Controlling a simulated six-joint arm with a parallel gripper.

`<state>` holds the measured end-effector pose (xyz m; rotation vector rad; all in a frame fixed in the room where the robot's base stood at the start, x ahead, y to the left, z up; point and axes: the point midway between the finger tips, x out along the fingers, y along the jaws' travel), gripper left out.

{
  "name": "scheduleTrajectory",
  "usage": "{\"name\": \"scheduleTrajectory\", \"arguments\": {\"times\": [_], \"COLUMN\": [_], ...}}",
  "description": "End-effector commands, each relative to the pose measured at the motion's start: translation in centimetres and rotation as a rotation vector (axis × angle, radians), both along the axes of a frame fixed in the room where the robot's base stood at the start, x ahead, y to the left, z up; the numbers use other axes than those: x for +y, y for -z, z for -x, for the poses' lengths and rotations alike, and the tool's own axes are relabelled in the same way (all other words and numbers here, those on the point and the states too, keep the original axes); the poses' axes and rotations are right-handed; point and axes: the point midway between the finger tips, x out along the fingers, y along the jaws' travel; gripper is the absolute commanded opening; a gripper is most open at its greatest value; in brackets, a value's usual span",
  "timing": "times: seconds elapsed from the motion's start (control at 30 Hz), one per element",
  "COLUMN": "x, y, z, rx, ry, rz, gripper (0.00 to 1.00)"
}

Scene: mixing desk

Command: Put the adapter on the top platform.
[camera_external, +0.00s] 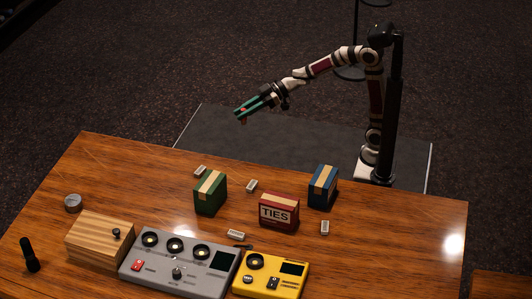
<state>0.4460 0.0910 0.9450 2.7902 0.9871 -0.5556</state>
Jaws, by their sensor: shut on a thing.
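My gripper (241,112) is high above the far side of the desk, beyond the green box. Its green fingers point left and are shut on a small reddish thing (243,110), mostly hidden between them. It is too small for me to tell whether it is the adapter. A wooden block (99,239) with a raised flat top stands at the left of the desk, with a small dark knob-like thing (116,233) on it. I cannot tell for sure that this is the top platform.
A green box (210,194), a red box marked TIES (279,211) and a blue box (323,187) stand mid-desk among several small pale blocks (252,186). A grey mixer (177,262) and yellow unit (271,276) sit in front. A round tin (73,203) and black microphone-like thing (29,254) stand left.

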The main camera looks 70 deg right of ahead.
Motion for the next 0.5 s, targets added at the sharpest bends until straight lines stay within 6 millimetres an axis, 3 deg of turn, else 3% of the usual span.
{"name": "scheduleTrajectory", "arguments": {"times": [0.1,0.23,0.4,0.5], "x": [-5.3,-12.1,-20.1,-23.0], "y": [4.2,9.1,14.9,17.0], "z": [-1.0,-0.6,2.5,4.4], "rx": [0.010,0.010,0.006,0.003], "ry": [0.022,0.035,0.062,0.078], "rz": [-0.005,-0.007,-0.007,-0.004], "gripper": [0.00,0.00,0.00,0.00]}}
